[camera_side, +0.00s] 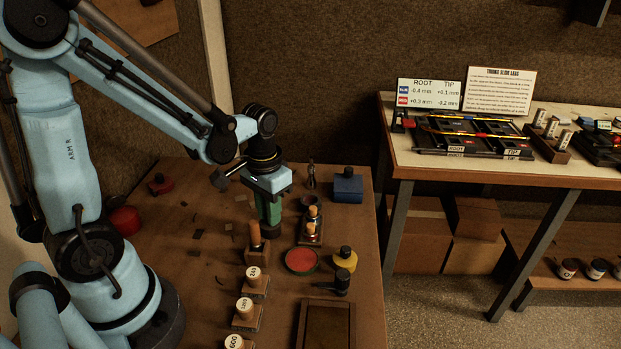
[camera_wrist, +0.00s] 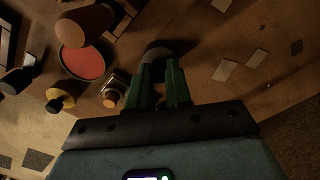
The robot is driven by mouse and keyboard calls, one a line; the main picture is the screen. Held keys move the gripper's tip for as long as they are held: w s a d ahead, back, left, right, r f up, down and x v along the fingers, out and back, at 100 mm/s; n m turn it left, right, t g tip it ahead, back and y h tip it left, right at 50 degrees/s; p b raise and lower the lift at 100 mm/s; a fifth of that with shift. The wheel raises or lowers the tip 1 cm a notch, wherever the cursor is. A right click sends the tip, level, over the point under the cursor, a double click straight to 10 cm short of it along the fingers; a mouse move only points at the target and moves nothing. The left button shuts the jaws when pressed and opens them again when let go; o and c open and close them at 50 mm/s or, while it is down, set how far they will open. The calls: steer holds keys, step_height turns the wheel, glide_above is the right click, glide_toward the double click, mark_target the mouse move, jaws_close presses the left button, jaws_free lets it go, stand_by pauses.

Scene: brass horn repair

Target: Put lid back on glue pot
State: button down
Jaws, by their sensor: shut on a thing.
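My gripper (camera_side: 269,222) points down over the brown bench, its green fingers close together. In the wrist view, the green fingertips (camera_wrist: 167,72) are shut on a dark round piece (camera_wrist: 168,48), which may be the lid; the fingers hide part of it. I cannot tell whether it touches the bench. A small dark pot (camera_side: 309,202), perhaps the glue pot, stands behind and to the right of my gripper in the side view. It is too small there to tell whether its top is open.
Near my gripper are a wooden-handled tool (camera_side: 255,236), a block with orange-topped pegs (camera_side: 311,229), a red dish (camera_side: 301,261), a yellow bottle (camera_side: 344,261) and a blue box (camera_side: 347,187). Numbered stamps (camera_side: 254,275) stand in front. Flat scraps (camera_wrist: 256,57) lie on otherwise clear bench.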

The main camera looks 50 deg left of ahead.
steer(key=c, duration=1)
jaws_free()
steer(key=shift+o, duration=0.5)
steer(key=o, duration=0.4)
steer(key=shift+r, duration=0.1)
steer(key=shift+r, duration=3.4)
steer(key=shift+c, duration=0.2)
